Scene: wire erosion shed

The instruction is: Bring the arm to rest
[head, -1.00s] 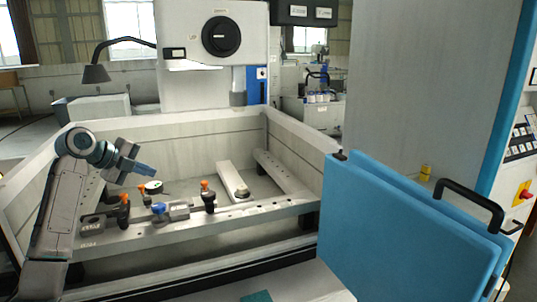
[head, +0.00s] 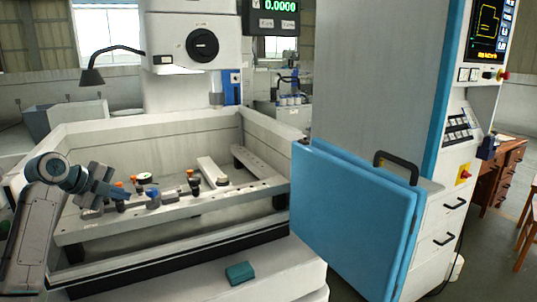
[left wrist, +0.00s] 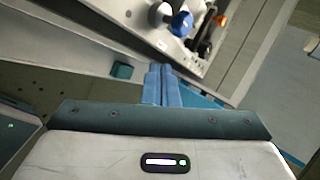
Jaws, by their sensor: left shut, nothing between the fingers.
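My left gripper (head: 121,193) is at the left of the head view, in front of the machine tank's left part. Its blue fingers are together with nothing between them. The left wrist view shows the same shut fingers (left wrist: 161,84) pointing away from the wrist. The clamping rail (head: 140,220) with its fixtures lies beyond and beside the fingers. I cannot tell from the pictures whether the fingers touch anything. My right gripper is not in view.
The open tank (head: 75,140) holds several clamps with orange and blue knobs (head: 153,196). A teal block (head: 240,272) lies on the front ledge. A blue door (head: 350,215) stands open at the right. A lamp (head: 93,76) hangs at the back left. Wooden drawers (head: 497,170) stand far right.

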